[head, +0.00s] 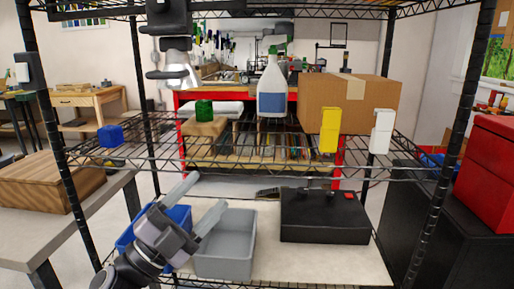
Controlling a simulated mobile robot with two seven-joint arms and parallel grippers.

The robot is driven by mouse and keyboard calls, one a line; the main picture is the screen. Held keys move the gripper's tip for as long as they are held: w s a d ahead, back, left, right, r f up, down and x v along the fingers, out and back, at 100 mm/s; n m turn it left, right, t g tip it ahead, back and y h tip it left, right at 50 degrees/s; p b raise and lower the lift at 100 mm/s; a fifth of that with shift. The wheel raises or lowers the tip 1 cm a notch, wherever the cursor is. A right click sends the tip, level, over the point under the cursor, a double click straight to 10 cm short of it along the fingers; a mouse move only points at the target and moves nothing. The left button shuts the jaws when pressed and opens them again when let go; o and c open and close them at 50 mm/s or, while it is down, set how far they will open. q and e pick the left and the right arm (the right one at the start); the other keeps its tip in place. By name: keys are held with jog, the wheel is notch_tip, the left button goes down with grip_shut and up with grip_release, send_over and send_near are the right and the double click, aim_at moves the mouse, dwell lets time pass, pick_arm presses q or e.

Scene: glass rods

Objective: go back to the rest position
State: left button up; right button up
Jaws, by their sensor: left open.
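My left gripper (210,190) reaches in from the lower left. Its two pale grey fingers are spread apart and point up and to the right, with nothing visible between them. It is in front of the lower part of the wire rack and partly covers a blue bin (180,217). A grey bin (232,243) is just right of it, and one finger overlaps the bin's upper left in the picture. My right gripper is not in view.
A black case (325,217) stands right of the grey bin. Black posts flank the rack.

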pick_arm(q)
jog(key=s+a+f+n+t+y+p, duration=0.1)
jog(key=a+f+n+y, duration=0.1)
jog(key=f+n+y, duration=0.35)
jog(key=s+a+f+n+t+y, duration=0.1)
jog(key=a+f+n+y, duration=0.25)
jog(key=f+n, duration=0.3)
jog(key=s+a+f+n+g+y+p, duration=0.1)
jog(key=s+f+n+g+y, duration=0.2)
jog(key=s+f, duration=0.6)
jog(key=s+a+f+n+g+y+p, duration=0.1)
jog(key=s+f+n+g+y, duration=0.2)
jog(key=s+f, duration=0.6)
notch_tip(320, 180, down, 7)
jog(key=n+g, duration=0.1)
jog(key=g, duration=0.1)
jog(key=shift+s+a+r+n+g, duration=0.15)
jog(key=shift+s+a+n+g, duration=0.15)
jog(key=shift+s+g, duration=0.1)
